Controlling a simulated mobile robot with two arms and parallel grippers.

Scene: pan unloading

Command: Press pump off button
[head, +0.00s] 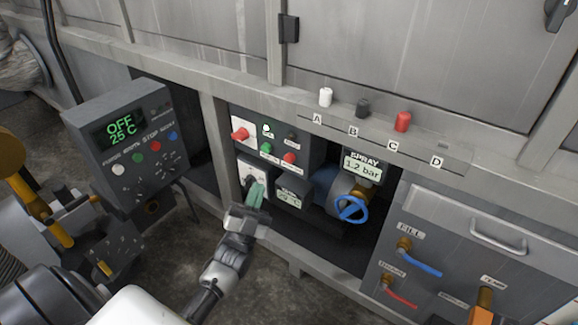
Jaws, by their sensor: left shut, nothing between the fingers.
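The pump control panel (271,166) is a dark box in the open bay of the grey machine. The labels are too small to read, so I cannot tell for sure which is pump off. My left gripper (256,194) has green fingers, shut and empty. My right gripper is not in view.
A red knob (240,134) sits left of the buttons. A control box (125,140) reading OFF 25 C stands at left.

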